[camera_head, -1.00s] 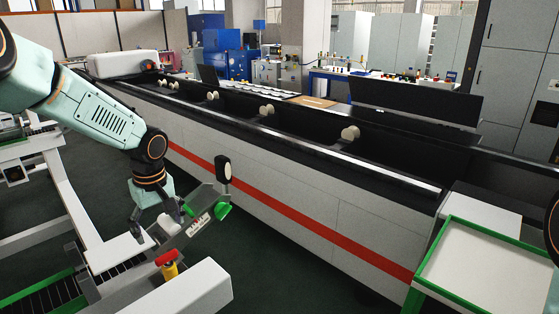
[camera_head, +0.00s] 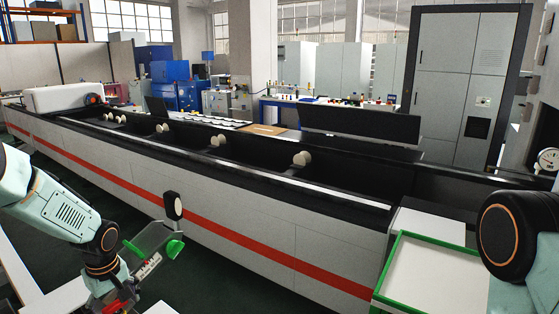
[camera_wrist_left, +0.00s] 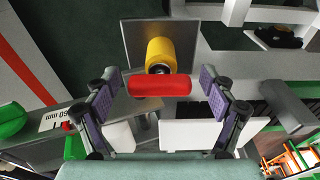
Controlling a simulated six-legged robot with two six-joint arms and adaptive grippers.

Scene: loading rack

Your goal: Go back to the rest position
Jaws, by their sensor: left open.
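My left gripper (camera_wrist_left: 163,88) is open in the left wrist view, its two purple-padded fingers spread apart. A red bar-shaped handle (camera_wrist_left: 160,85) on a yellow cylinder (camera_wrist_left: 160,55) shows between the fingertips, with no clear contact on either side. The cylinder stands on a grey plate (camera_wrist_left: 190,40). In the head view my left arm reaches down at the lower left, and its fingers cannot be made out. A bit of red (camera_head: 114,306) shows below its wrist. Part of my right arm shows at the right edge, but its gripper is out of view.
A long grey machine bed (camera_head: 260,235) with a red stripe runs across the head view. A green-rimmed white tray (camera_head: 384,275) stands at the lower right. A grey bracket with a green knob (camera_head: 175,249) and a black pad (camera_head: 172,206) stands close to my left arm.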

